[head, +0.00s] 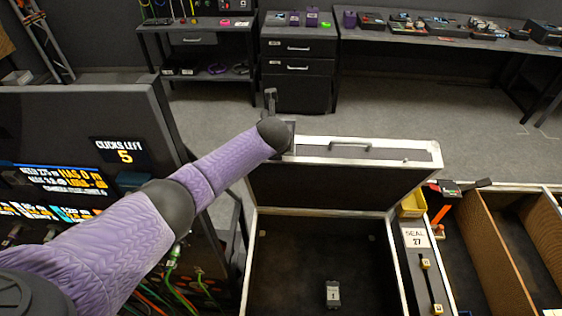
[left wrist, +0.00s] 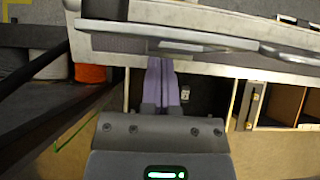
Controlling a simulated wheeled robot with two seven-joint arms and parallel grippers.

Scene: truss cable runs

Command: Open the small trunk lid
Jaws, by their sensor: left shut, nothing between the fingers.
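The small trunk has a dark interior and silver edges; its rim (head: 250,265) shows in the head view. Its lid (head: 320,185) stands raised at the back, tilted up, with a handle (head: 350,144) near its upper edge. My left arm reaches to the lid's upper left corner; its fingers are hidden there in the head view. In the left wrist view my left gripper (left wrist: 160,66) has its purple fingers together and empty, close to the lid's metal edge (left wrist: 210,62). I cannot tell whether they touch it. My right gripper is not in view.
A small block labelled 1 (head: 333,293) lies inside the trunk. A dark panel with a screen (head: 120,152) stands at left, with cables below. A SEAL 27 label (head: 414,238) and open wooden compartments (head: 500,250) lie at right. Floor (head: 430,110) is clear behind.

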